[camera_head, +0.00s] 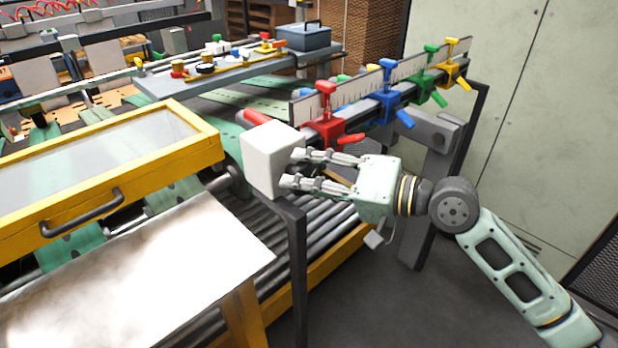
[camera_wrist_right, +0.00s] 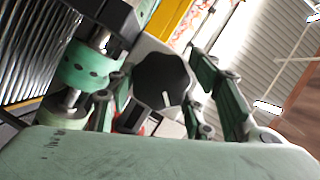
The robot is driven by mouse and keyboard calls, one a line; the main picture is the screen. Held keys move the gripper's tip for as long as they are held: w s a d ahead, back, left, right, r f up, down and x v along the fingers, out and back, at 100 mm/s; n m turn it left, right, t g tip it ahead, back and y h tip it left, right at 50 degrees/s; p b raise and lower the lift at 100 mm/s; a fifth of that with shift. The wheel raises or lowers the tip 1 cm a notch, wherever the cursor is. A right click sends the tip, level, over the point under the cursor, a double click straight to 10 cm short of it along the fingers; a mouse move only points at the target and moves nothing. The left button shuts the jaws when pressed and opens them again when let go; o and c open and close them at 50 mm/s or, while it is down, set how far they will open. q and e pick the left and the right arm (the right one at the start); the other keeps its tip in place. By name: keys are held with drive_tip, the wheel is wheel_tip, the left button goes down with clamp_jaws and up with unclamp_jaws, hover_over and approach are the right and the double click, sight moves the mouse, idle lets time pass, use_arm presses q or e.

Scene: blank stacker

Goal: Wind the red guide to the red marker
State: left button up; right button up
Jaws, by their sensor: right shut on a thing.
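The red guide (camera_head: 326,121) sits on the rail at the near end of the row of guides, in front of the white scale (camera_head: 345,94) with tick marks. I cannot make out a red marker on the scale. A white box (camera_head: 270,158) stands at the rail's near end. My left gripper is not in view.
Blue (camera_head: 388,92), green (camera_head: 425,78) and yellow (camera_head: 453,68) guides stand farther along the rail. A yellow-framed clear cover (camera_head: 165,158) and a metal plate (camera_head: 130,275) lie to the left. Rollers (camera_head: 275,232) run below the box. A grey-green wall (camera_head: 540,120) is behind right.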

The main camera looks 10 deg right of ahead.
drive_tip(key=shift+s+f, duration=0.1)
drive_tip(key=shift+f, duration=0.3)
drive_tip(key=o, duration=0.9)
drive_tip(key=shift+o, duration=1.1)
drive_tip(key=shift+r, duration=0.2)
drive_tip(key=shift+d, duration=0.1)
drive_tip(key=v, duration=1.1)
drive_tip(key=shift+s+d, duration=0.25)
drive_tip(key=shift+d, duration=0.05)
drive_tip(key=shift+r, duration=0.1)
